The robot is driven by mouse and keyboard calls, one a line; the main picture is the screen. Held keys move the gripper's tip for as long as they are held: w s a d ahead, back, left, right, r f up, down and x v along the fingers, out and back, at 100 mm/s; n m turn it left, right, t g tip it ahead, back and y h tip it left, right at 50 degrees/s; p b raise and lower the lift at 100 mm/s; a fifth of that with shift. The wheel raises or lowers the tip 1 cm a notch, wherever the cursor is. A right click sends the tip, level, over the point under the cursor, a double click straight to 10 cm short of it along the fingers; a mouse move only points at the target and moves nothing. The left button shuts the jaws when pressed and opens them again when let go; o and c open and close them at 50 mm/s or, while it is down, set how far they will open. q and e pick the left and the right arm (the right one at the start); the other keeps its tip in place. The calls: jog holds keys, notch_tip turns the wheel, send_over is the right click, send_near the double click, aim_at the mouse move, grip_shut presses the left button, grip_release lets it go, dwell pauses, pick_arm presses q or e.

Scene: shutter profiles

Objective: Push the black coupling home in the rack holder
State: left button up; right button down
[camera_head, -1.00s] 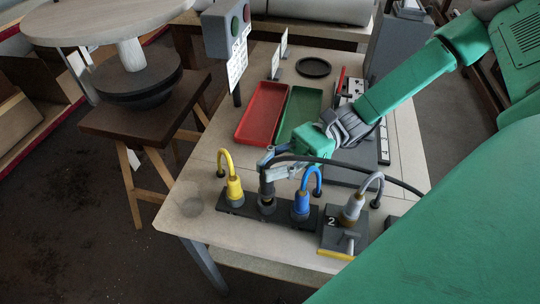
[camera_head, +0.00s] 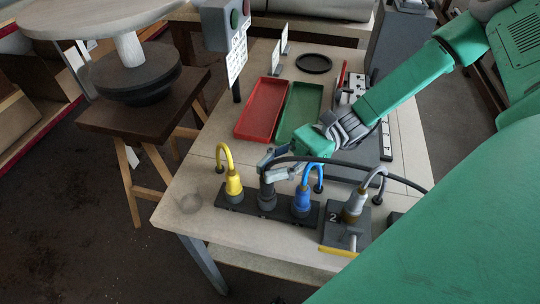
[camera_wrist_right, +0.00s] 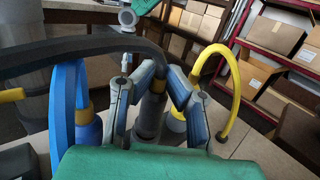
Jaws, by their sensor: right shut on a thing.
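The black coupling (camera_head: 267,196) stands upright in the dark rack holder (camera_head: 238,207), between the yellow coupling (camera_head: 234,186) and the blue coupling (camera_head: 302,202). Its black cable arches away to the right. My right gripper (camera_head: 267,168) is shut on the upper part of the black coupling. In the right wrist view, the black coupling (camera_wrist_right: 150,116) shows between the two fingers, with an orange-brown band above its dark body. The holder's seat under it is hidden, so I cannot tell how deep it sits. My left gripper is not in view.
A grey coupling (camera_head: 355,203) stands on a separate block marked 2 at the right. Red (camera_head: 243,127) and green (camera_head: 283,134) trays lie behind the rack on the table. The table's front left corner is mostly clear.

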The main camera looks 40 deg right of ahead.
jog(key=shift+f+b, duration=0.35)
jog(key=shift+f, duration=0.15)
jog(key=c, duration=1.6)
grip_release()
jog(key=shift+o, duration=0.2)
jog(key=d, duration=1.2)
jog(key=shift+w+f, duration=0.15)
jog(key=shift+f, duration=0.25)
